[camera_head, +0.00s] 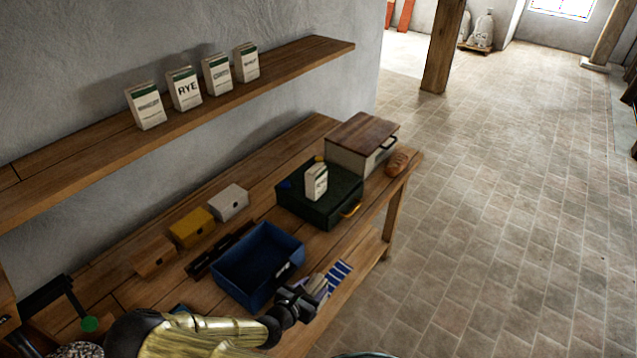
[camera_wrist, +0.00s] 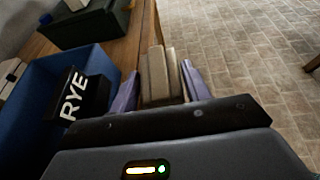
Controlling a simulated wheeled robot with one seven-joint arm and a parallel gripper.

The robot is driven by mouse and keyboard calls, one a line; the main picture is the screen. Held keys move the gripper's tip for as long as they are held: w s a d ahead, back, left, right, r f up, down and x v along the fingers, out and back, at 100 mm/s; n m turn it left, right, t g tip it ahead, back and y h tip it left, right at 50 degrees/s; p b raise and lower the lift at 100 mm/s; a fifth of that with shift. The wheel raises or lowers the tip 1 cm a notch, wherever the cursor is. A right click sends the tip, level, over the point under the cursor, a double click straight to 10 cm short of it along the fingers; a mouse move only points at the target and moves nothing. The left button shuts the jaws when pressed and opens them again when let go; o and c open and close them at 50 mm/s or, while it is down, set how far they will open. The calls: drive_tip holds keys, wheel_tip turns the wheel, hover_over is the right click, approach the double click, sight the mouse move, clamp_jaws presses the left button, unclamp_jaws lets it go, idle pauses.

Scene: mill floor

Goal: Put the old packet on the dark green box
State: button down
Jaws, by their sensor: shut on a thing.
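My gripper (camera_wrist: 160,88) is shut on a tan, boxy packet, the old packet (camera_wrist: 158,72), which stands between its purple fingers. In the head view my gripper (camera_head: 312,287) is at the table's front edge, right of the blue bin, and the held packet is mostly hidden there. The dark green box (camera_head: 322,208) sits farther along the table with its lid shut and a yellow handle in front. A white packet with a green band (camera_head: 317,182) stands upright on it. The green box also shows at the top left of the wrist view (camera_wrist: 88,24).
A blue bin (camera_head: 232,280) with a black RYE label (camera_wrist: 75,97) is left of my gripper. A striped cloth (camera_head: 338,274) lies at the edge. A wood-lidded box (camera_head: 352,158) and a bread loaf (camera_head: 396,165) stand beyond the green box. Several packets line the shelf (camera_head: 285,68).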

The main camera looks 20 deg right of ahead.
drive_tip(key=shift+w+a+f+b, duration=0.1)
drive_tip(key=shift+f+b, duration=2.55)
drive_tip(key=shift+b, duration=0.15)
drive_tip(key=shift+r, duration=0.1)
